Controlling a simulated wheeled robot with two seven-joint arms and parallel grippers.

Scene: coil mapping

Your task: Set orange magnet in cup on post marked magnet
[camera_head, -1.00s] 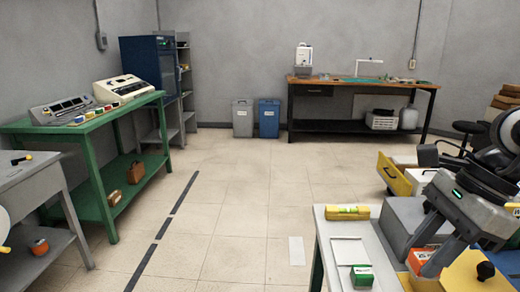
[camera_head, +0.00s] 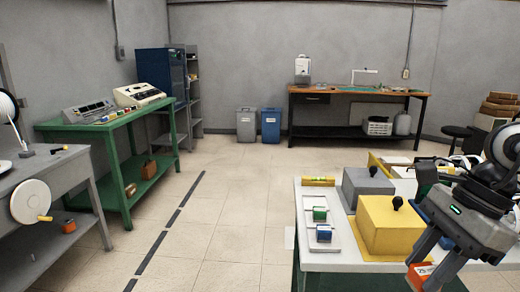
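My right gripper (camera_head: 421,274) reaches in from the right, pointing down-left at the front edge of the white table. It is shut on an orange block (camera_head: 419,277) with a white label, which appears to be the orange magnet. The block's lower part is cut off by the frame's bottom edge. My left gripper is out of view.
The white table (camera_head: 287,202) holds a tray (camera_head: 346,242) with green and blue blocks, a grey box (camera_head: 366,183), a yellow box (camera_head: 392,225) and a yellow level (camera_head: 318,181). A green bench (camera_head: 115,127) stands left. The floor between is clear.

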